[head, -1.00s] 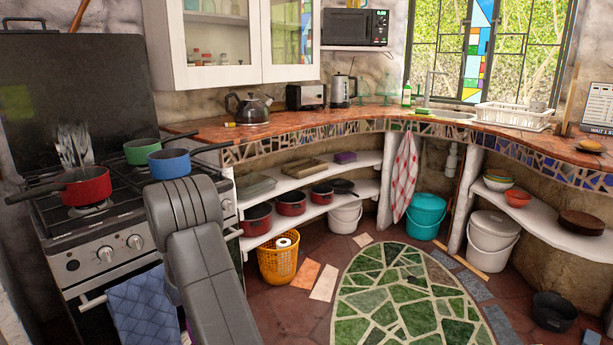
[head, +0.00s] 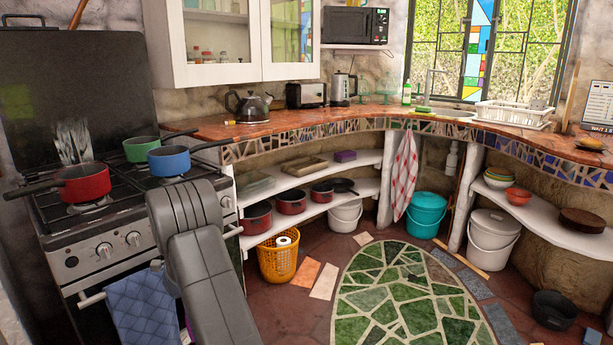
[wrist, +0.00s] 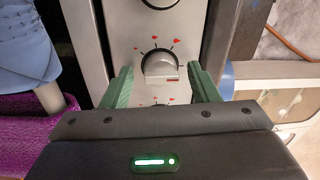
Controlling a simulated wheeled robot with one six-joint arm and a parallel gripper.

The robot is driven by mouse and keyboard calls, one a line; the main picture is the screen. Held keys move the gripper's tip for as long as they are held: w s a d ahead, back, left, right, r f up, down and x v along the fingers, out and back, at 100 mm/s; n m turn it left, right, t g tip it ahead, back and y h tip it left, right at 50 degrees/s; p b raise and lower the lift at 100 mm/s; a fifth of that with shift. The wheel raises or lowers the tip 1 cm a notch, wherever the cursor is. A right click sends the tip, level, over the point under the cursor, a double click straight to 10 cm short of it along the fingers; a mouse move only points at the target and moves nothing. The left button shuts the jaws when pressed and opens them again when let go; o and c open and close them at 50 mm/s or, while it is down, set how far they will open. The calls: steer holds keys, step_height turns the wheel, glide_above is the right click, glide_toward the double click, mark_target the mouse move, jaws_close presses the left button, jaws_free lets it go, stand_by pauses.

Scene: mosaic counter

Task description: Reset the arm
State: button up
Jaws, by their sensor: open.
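In the wrist view my gripper (wrist: 160,88) is open, its two green fingers apart and nothing held between them. A stove knob (wrist: 160,64) with red marks shows between and beyond the fingers; I cannot tell whether they touch the panel. In the head view my grey arm hangs in front of the stove's right side, and my gripper is hidden from that view. The stove (head: 75,248) carries a red pan (head: 84,184), a green pan (head: 141,149) and a blue pan (head: 170,162).
A blue towel (head: 143,308) hangs on the oven handle; it shows left in the wrist view (wrist: 24,55) beside purple cloth (wrist: 20,118). An orange basket (head: 278,262) stands right of my arm. The curved counter (head: 300,124) runs behind. The floor around the green mosaic (head: 405,300) is mostly clear.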

steer(key=n+g+b, duration=0.1)
steer(key=n, duration=1.1)
steer(key=shift+w+d, duration=0.1)
stand_by(0.4)
